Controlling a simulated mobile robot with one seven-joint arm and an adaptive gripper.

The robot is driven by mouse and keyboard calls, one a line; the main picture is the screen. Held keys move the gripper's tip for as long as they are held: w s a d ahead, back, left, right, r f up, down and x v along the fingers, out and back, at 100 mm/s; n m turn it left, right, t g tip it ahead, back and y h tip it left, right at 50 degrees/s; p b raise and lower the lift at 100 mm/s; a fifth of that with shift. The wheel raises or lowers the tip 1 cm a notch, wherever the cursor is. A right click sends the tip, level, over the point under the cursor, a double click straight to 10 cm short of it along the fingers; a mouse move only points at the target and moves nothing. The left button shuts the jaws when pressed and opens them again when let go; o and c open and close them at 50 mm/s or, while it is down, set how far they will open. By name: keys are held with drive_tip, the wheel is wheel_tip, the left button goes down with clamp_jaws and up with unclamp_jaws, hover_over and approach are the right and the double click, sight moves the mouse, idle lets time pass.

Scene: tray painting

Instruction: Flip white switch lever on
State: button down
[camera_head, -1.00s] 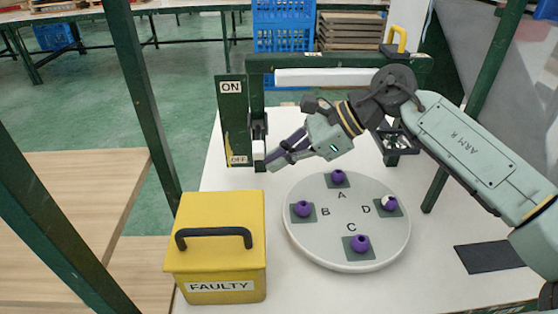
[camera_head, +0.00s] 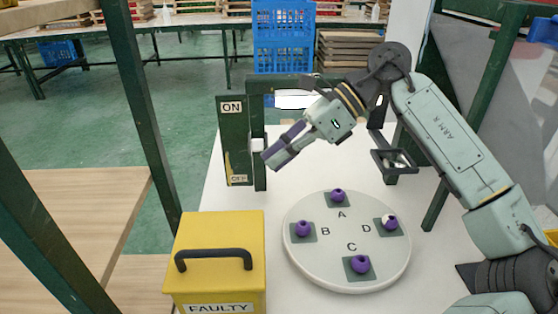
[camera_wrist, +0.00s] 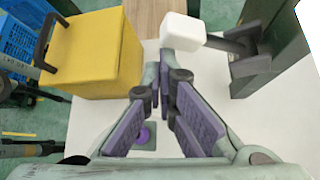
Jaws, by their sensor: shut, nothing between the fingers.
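The white switch lever (camera_head: 257,145) sticks out from the dark green switch panel (camera_head: 233,140), about midway between the ON label (camera_head: 232,107) above and the OFF label (camera_head: 238,179) below. My gripper (camera_head: 269,160) is shut and empty. Its purple fingertips are just below and right of the white lever block, close to it. In the wrist view the white lever block (camera_wrist: 183,30) sits just past the fingertips, on a dark arm leading right. I cannot tell whether the fingertips touch it.
A yellow FAULTY box (camera_head: 215,245) with a black handle stands at the left front. A round white tray (camera_head: 345,240) with several purple-knobbed pieces lies to the right, below my arm. Green frame posts (camera_head: 146,110) stand at the left.

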drive_tip(key=shift+w+r, duration=0.15)
drive_tip(key=shift+r, duration=0.2)
wheel_tip(320, 180, up, 10)
drive_tip(key=shift+f, duration=0.25)
idle(0.4)
